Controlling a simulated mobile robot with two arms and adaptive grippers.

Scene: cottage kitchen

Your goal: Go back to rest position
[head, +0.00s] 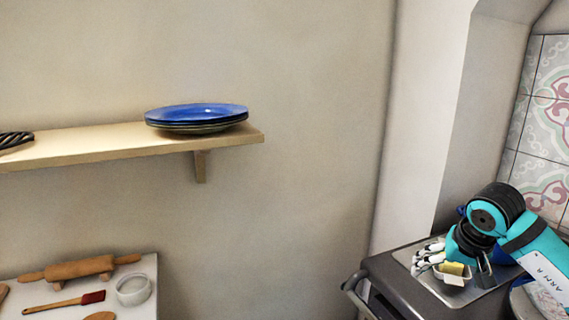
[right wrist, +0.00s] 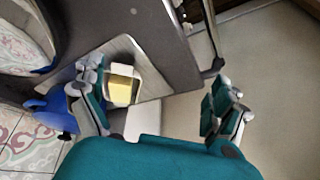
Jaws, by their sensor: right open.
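My right gripper (head: 436,258) is at the lower right of the head view, above the dark counter. In the right wrist view my right gripper (right wrist: 160,98) has its two fingers spread wide, with nothing held between them. A yellow block (right wrist: 122,84) in a small white dish (right wrist: 124,69) lies beyond the left finger, partly hidden by it. The block (head: 453,268) also shows just below the gripper in the head view. I cannot tell whether the gripper touches the dish. My left gripper is not in view.
The dish is on a metal tray (right wrist: 150,80) on the dark counter (head: 415,290), which has a rail handle (head: 355,281). Blue plates (head: 197,113) sit on a wall shelf (head: 95,143). A rolling pin (head: 80,268) lies on a lower-left surface. The middle space is clear.

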